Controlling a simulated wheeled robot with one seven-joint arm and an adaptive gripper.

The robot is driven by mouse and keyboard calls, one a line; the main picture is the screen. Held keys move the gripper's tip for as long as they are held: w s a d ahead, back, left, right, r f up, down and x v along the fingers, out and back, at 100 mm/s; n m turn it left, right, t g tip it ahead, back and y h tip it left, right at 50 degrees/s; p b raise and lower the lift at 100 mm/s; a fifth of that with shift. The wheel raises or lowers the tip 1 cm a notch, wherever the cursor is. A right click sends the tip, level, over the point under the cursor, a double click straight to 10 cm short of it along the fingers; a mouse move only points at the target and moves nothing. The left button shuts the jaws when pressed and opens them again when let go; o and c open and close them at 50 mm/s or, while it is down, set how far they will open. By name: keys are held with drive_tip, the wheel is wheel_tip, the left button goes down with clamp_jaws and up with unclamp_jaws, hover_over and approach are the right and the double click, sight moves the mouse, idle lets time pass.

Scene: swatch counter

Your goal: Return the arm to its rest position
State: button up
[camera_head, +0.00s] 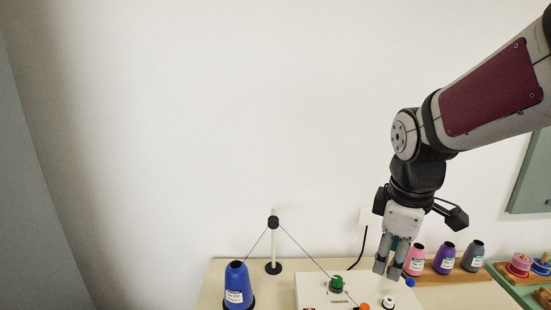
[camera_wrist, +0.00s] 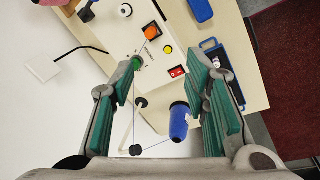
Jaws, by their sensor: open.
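My gripper (camera_head: 391,270) hangs fingers down at the right of the head view, over the right part of the cream tension box (camera_head: 313,288). In the wrist view my gripper (camera_wrist: 170,100) shows its two green-padded fingers wide apart, with nothing held between them. The box's green knob (camera_head: 336,284) stands left of the fingers in the head view. My arm reaches in from the upper right, bent at the elbow. Whether the fingertips touch anything is hard to tell, but they look clear of the knob.
A blue thread cone (camera_head: 235,285) and a thread post (camera_head: 274,245) stand left on the counter (camera_head: 213,280). Pink (camera_head: 415,260), purple (camera_head: 444,258) and grey (camera_head: 473,256) cones stand close to the right of my gripper. A green tray (camera_head: 515,285) holds spools. The wall space above is free.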

drive_tip(key=s+a+r+m+t, duration=0.1)
drive_tip(key=s+r+m, duration=0.2)
drive_tip(key=s+m, duration=0.2)
drive_tip(key=s+a+r+m+t, duration=0.1)
drive_tip(key=s+r+m+t, duration=0.1)
drive_tip(key=s+m, duration=0.4)
drive_tip(key=s+r, duration=0.1)
drive_tip(key=s, duration=0.2)
drive_tip(key=shift+s+r+y, duration=0.15)
drive_tip(key=shift+s+y, duration=0.25)
drive_tip(key=shift+a, duration=0.15)
idle(0.4)
